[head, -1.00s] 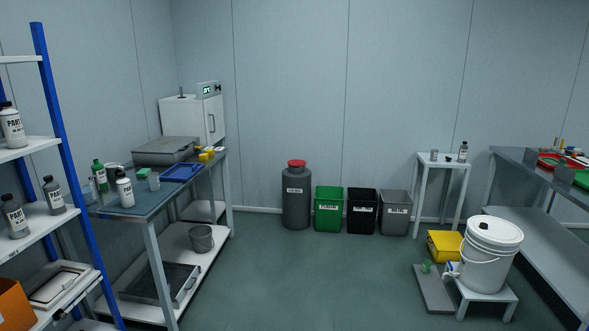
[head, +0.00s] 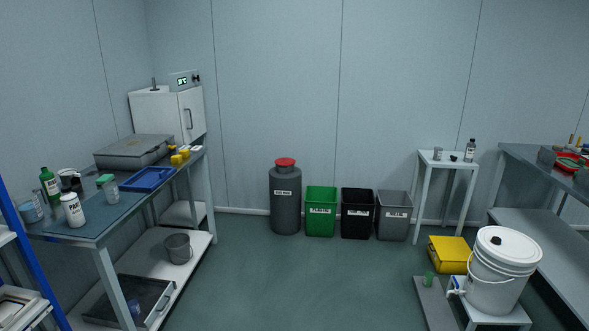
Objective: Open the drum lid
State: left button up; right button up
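In the head view a dark grey drum (head: 286,208) stands upright on the floor against the back wall, left of the bins. It has a pale label on its front. Its red lid (head: 285,162) sits on top of the neck and looks closed. A white bucket (head: 496,280) with a white lid (head: 509,245) and a dark cap stands on a low white stool at the lower right. Neither of my grippers is in view.
Green, black and grey bins (head: 321,211) stand right of the drum. A workbench (head: 110,217) is at left, a small white table (head: 443,162) and a bench (head: 555,240) at right. A yellow box (head: 448,254) is near the bucket. The middle floor is clear.

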aim_at(285, 162)
jog(key=i+z, duration=0.45)
jog(key=i, duration=1.75)
